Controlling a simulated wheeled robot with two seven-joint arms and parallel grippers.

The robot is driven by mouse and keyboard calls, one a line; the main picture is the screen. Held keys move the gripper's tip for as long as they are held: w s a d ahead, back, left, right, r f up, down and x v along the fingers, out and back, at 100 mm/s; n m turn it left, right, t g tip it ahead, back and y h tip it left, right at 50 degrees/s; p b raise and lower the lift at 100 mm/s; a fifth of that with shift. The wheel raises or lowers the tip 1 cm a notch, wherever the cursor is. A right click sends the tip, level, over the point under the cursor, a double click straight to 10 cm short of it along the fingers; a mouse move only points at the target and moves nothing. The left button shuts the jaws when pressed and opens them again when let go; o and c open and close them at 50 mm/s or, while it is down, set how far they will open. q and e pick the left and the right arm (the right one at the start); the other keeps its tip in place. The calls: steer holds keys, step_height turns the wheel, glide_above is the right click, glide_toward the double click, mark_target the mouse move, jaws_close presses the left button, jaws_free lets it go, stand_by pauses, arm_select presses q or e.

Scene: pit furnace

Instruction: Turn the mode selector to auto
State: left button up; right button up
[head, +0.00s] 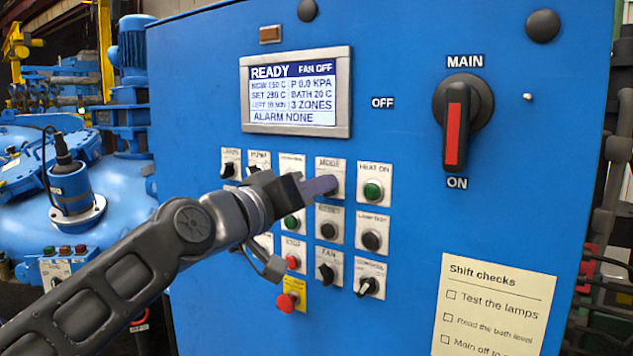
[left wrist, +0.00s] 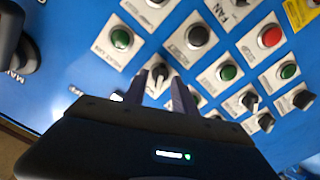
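The mode selector (head: 337,170) is on a white plate labelled MODE, in the top button row under the display. In the head view my left gripper (head: 322,186) covers most of its knob. In the left wrist view the selector knob (left wrist: 158,72) shows between the two fingertips of my left gripper (left wrist: 158,86). The fingers are apart, one on each side of the knob, with a gap visible; I cannot tell whether either touches it. Which position the knob points to cannot be read. My right gripper is in neither view.
The green HEAT ON button (head: 373,191) is just right of the selector. Other buttons and knobs crowd below and left, including a red emergency button (head: 287,301). The display (head: 295,92) reads READY, FAN OFF. The main switch (head: 457,122) points to ON.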

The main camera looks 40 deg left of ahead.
arm_select(q)
steer(key=shift+w, duration=0.5)
steer(key=shift+c, duration=0.3)
jaws_close()
